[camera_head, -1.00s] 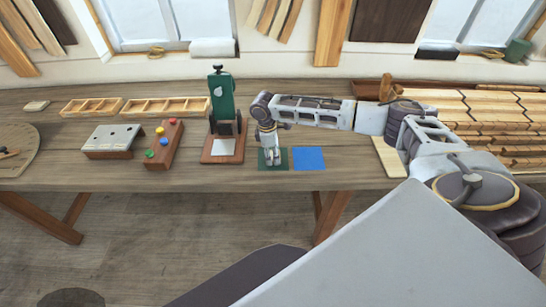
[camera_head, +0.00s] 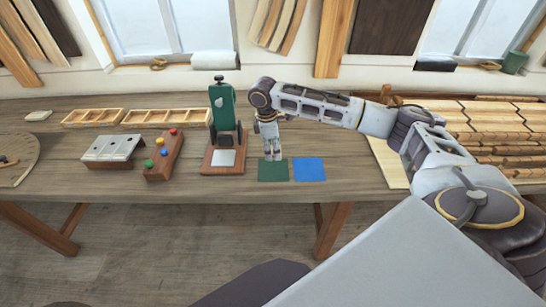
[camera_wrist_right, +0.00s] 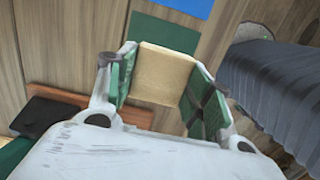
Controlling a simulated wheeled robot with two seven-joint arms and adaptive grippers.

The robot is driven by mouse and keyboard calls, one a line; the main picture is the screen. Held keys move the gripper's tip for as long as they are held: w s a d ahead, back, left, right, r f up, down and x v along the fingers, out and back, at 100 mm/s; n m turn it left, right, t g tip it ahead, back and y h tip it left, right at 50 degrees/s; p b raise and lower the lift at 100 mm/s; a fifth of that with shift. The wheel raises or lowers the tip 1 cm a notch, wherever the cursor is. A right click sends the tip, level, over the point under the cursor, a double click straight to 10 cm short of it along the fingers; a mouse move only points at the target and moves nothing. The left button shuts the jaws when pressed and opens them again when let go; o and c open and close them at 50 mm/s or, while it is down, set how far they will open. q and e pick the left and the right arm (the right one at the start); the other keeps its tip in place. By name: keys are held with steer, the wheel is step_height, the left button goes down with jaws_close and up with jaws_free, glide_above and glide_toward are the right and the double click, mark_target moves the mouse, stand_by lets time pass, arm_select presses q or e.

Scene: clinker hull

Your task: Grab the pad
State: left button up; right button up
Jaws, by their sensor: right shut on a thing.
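The tan, square-faced pad (camera_wrist_right: 163,74) sits between the fingers of my right gripper in the right wrist view. My right gripper (camera_wrist_right: 166,88) is shut on it, with the green finger faces against its two sides. In the head view the right gripper (camera_head: 272,154) points down above the back part of a dark green mat (camera_head: 272,174). The pad cannot be made out there. The green mat also shows in the right wrist view (camera_wrist_right: 162,33), beyond the pad. My left gripper is not in view.
A blue mat (camera_head: 309,170) lies right of the green one. A green press on a wooden base (camera_head: 222,168) stands close left of the gripper. Further left are a block with coloured knobs (camera_head: 164,157) and a grey box (camera_head: 112,148). Stacked planks (camera_head: 495,130) fill the right.

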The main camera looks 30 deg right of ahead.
steer(key=shift+r, duration=0.8)
